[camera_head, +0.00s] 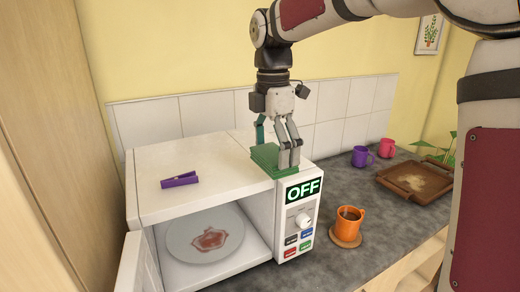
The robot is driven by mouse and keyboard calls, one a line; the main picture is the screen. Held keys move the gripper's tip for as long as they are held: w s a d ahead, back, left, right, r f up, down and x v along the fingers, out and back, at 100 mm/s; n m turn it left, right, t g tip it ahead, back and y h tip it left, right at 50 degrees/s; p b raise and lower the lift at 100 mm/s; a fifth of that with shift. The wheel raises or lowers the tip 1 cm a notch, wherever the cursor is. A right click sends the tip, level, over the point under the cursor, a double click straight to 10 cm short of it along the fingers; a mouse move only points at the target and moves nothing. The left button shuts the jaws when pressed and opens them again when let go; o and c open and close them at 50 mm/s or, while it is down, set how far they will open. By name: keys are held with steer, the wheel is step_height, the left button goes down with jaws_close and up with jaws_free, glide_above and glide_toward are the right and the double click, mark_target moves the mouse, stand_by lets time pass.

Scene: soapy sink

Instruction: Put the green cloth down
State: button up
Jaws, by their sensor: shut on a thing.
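The fingers hide some of the cloth. The cloth appears to touch the microwave top, though a small gap under it cannot be ruled out.
A purple clip (180,180) lies on the microwave's left top. The microwave is open, with a stained plate (206,240) inside. An orange mug (348,226) stands on a coaster (345,241) to the right. A brown tray (418,180), purple mug (360,156) and pink mug (386,147) are farther back.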

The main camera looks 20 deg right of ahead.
steer(key=w, duration=0.7)
steer(key=w+f, duration=0.1)
steer(key=w, duration=0.2)
steer(key=shift+w+d, duration=0.25)
steer(key=shift+w, duration=0.15)
steer(key=shift+w+f, duration=0.1)
step_height(320, 180, down, 3)
steer(key=shift+r+p, duration=0.15)
steer(key=shift+p, duration=0.45)
steer(key=shift+f, duration=0.35)
steer(key=shift+f, duration=0.1)
steer(key=o, duration=0.7)
steer(key=shift+o, duration=0.2)
